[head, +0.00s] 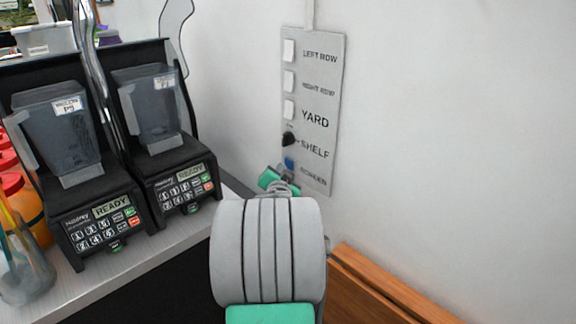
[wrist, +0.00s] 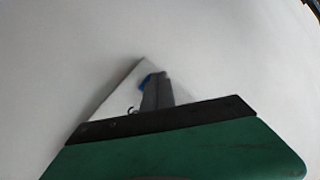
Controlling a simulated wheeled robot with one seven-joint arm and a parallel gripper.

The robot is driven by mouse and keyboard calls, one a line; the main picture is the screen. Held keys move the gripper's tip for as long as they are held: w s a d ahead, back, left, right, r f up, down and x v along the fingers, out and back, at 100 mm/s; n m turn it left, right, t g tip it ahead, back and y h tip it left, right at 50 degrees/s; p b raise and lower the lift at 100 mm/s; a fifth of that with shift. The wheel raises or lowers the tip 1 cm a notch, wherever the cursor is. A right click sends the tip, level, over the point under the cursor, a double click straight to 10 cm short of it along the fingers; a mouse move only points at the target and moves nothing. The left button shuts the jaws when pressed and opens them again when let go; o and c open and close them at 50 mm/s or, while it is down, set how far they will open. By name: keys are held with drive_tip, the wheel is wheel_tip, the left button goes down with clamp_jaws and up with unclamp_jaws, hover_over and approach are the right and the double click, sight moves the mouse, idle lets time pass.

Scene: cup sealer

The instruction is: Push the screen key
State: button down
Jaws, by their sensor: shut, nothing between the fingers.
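A grey key panel (head: 325,100) hangs on the white wall, with labelled rows from LEFT ROW at the top to SCREEN at the bottom. The blue screen key (head: 289,163) is left of the SCREEN label, just above the green part of my gripper's body. In the wrist view, the blue key (wrist: 145,82) shows beside the dark fingers of my gripper (wrist: 156,80), which are shut and empty. The fingers hide part of the key. I cannot tell whether they touch it.
White keys (head: 289,50) sit above on the panel. A dark shape (head: 289,139) is at the SHELF row; I cannot tell what it is. A wooden edge (head: 385,290) is at lower right.

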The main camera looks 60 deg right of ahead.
idle(0.5)
drive_tip(key=shift+s+d+b, duration=0.1)
drive_tip(key=shift+d+b, duration=0.35)
drive_tip(key=shift+b, duration=0.1)
drive_tip(key=shift+a, duration=0.1)
drive_tip(key=shift+a+b, duration=0.35)
drive_tip(key=shift+b, duration=0.05)
drive_tip(key=w+a+b, duration=0.1)
drive_tip(key=a+b, duration=0.2)
drive_tip(key=a, duration=0.3)
drive_tip(key=shift+w, duration=0.25)
